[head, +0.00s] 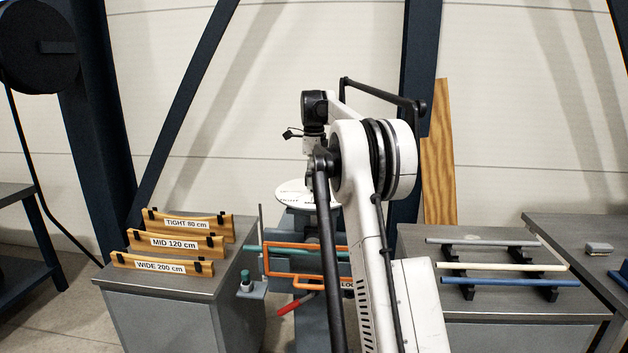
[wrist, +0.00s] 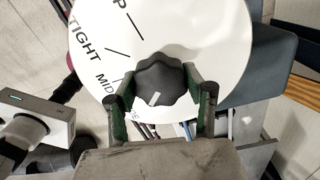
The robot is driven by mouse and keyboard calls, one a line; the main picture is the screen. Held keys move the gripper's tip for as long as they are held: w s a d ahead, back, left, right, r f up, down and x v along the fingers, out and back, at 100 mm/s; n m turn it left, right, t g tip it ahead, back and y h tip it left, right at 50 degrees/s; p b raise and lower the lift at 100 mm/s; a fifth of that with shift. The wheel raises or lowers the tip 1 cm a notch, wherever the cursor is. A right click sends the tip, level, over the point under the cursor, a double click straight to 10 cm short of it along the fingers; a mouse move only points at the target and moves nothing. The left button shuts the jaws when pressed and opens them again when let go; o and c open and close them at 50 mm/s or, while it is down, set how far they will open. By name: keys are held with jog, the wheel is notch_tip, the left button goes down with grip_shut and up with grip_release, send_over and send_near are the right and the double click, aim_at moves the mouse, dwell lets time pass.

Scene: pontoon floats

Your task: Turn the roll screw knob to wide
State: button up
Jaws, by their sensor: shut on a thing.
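The roll screw knob (wrist: 165,75) is dark grey and lobed, with a short white mark slanting toward the lower left. It sits on a white round dial (wrist: 215,35) lettered TIGHT and MID. My gripper (wrist: 160,96) is shut on the knob, one green-padded finger on each side. In the head view the white dial (head: 292,194) shows partly behind my arm; the knob and fingers cannot be made out there.
Wooden templates labelled TIGHT 80 cm (head: 188,224), MID 120 cm (head: 175,243) and WIDE 200 cm (head: 160,266) stand on the left cabinet. Orange bars (head: 300,246) are beside my arm. Rods (head: 505,266) lie on a rack on the right cabinet.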

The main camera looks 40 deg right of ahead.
jog(key=shift+m, duration=0.6)
jog(key=o, duration=1.2)
jog(key=shift+c, duration=0.2)
notch_tip(320, 180, up, 12)
dwell(0.4)
